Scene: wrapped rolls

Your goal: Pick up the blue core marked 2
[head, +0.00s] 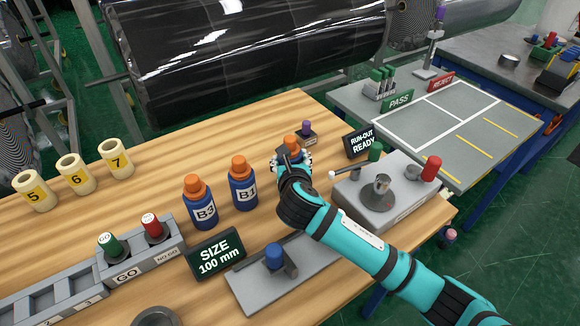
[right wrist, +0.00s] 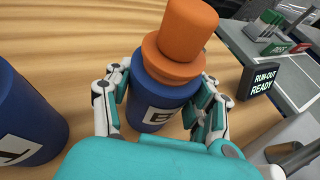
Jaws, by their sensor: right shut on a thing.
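My right gripper (head: 291,162) is shut on a blue core with an orange top (head: 292,143) at the middle of the wooden bench. In the right wrist view, the fingers of my right gripper (right wrist: 160,112) close on both sides of this blue core (right wrist: 155,95), which stands upright. Its white label shows a B; the digit is hidden. Two similar cores stand to its left, B1 (head: 242,185) and B3 (head: 202,203). The B1 core is partly seen at the left of the right wrist view (right wrist: 25,120). My left gripper is out of view.
A RUN-OUT READY sign (head: 362,141) and a grey fixture (head: 385,200) stand close right of my gripper. A SIZE 100 mm sign (head: 216,256) is in front. Cream rings (head: 75,173) and a GO/NO GO rack (head: 125,268) lie left. Bench is clear behind B1 and B3.

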